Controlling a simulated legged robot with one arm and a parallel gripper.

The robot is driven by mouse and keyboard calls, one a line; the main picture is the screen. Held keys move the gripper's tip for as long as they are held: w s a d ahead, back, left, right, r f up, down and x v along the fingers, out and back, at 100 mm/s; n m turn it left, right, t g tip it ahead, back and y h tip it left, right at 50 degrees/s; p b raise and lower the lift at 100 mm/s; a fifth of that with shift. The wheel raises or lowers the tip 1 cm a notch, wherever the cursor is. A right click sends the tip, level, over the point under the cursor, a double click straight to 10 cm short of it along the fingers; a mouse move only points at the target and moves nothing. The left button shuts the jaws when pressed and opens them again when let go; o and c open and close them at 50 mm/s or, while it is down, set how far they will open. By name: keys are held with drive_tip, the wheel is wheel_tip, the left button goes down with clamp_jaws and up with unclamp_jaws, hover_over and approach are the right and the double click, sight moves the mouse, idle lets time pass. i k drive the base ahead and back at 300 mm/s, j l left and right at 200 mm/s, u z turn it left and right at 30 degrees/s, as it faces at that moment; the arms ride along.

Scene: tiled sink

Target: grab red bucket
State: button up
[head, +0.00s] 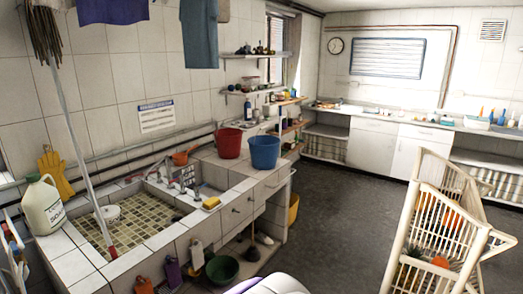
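The red bucket (229,144) stands upright on the tiled counter at the far end of the sink, in the middle of the head view. A blue bucket (265,152) stands close beside it on the right, nearer the counter's edge, and may overlap it slightly in the picture. My gripper is not in view, so I cannot see its state or where it is relative to the bucket.
The tiled sink (122,214) holds a mop handle. A white jug (43,205), yellow sponge (211,203) and orange pot (184,155) stand around it. A cream rack (437,225) stands at right. Dark floor (345,205) between is clear. A green basin (222,269) sits below.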

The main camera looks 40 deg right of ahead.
sight(228, 141)
drive_tip(key=z, duration=1.1)
